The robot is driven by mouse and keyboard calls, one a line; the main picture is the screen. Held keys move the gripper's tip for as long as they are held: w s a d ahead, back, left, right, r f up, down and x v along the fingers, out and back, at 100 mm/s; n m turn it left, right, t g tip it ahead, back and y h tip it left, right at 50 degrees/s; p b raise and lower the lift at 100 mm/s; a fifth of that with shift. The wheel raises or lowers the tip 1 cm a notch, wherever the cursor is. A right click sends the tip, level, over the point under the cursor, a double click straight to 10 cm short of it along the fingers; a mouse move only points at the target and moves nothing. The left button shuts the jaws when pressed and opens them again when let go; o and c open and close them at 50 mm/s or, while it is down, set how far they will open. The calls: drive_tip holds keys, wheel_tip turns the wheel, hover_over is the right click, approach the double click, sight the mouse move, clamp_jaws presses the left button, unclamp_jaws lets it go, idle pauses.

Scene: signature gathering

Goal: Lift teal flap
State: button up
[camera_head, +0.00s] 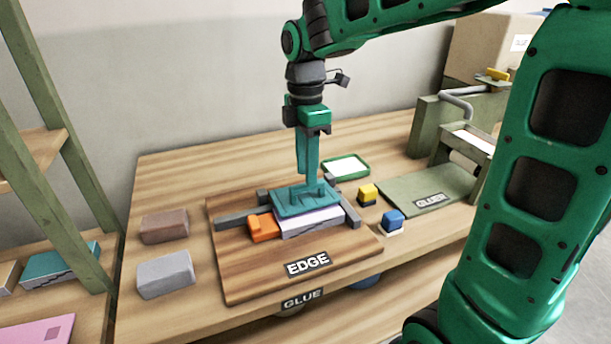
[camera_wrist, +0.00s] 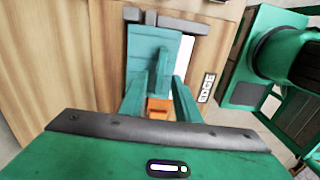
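The teal flap (camera_head: 296,206) lies flat on top of a pale stack (camera_head: 312,222) on the wooden EDGE board. A small upright teal grip stands on the flap. In the wrist view the flap (camera_wrist: 146,48) is beyond my fingers, with the raised grip (camera_wrist: 161,66) near its middle. My gripper (camera_head: 308,174) points straight down over the flap, its fingertips at or just above it. In the wrist view my fingers (camera_wrist: 160,82) are apart, with a gap between them. I cannot tell whether they touch the grip.
An orange block (camera_head: 263,226) sits left of the stack, with grey bars around it. Brown (camera_head: 164,225) and grey (camera_head: 166,274) blocks lie left of the board (camera_head: 240,283).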

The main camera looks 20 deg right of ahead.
sight(304, 189)
drive_tip(key=shift+f, duration=1.3)
drive_tip(key=shift+c, duration=0.3)
